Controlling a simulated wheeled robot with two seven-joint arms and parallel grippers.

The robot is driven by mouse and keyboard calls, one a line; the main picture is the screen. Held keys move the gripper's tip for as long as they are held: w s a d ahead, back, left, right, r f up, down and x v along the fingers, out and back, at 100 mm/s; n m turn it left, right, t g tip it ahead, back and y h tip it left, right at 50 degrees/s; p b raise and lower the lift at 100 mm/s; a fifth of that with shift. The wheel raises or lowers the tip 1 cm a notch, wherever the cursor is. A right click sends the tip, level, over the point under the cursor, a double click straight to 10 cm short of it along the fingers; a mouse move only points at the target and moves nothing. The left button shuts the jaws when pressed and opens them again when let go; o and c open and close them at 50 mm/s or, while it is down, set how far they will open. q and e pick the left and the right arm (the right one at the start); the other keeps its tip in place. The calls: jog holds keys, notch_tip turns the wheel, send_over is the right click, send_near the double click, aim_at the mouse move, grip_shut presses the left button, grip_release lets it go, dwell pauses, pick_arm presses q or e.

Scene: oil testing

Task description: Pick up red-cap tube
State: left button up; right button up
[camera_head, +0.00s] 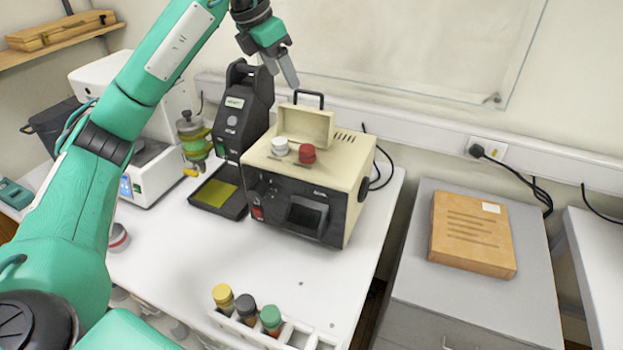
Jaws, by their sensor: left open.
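A red cap (307,153) shows on top of the beige tester (345,185). Any tube body below the cap is hidden. A white cap (279,146) sits just left of it, in front of the tester's raised beige lid (306,125). My left gripper (281,70) is open and empty. It hangs above and behind the tester, up and to the left of the red cap in the picture, apart from it. My right gripper is not in view.
A rack (290,335) at the front edge holds tubes with yellow, grey and green caps. A dark instrument (245,110) stands left of the tester. A cardboard box (472,234) lies on the grey cabinet (415,290).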

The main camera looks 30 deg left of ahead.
pick_arm(q)
notch_tip(320, 180, down, 7)
jog(key=b, duration=0.5)
send_near(307, 148)
jog(key=x, duration=0.5)
jog(key=shift+w+a+p, duration=0.1)
jog(key=shift+a+p, duration=0.2)
jog(key=shift+w+d+f+p, duration=0.15)
jog(key=shift+d+f+p, duration=0.1)
jog(key=shift+f+p, duration=0.25)
jog(key=p+x, duration=0.1)
jog(key=x, duration=0.2)
jog(key=shift+d+f, duration=0.15)
jog(key=shift+d, duration=0.05)
jog(key=shift+w+f, duration=0.15)
jog(key=shift+f, duration=0.25)
jog(key=c, duration=1.4)
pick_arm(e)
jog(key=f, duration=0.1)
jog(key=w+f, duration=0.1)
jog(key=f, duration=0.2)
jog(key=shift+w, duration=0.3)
pick_arm(q)
jog(key=shift+o, duration=0.2)
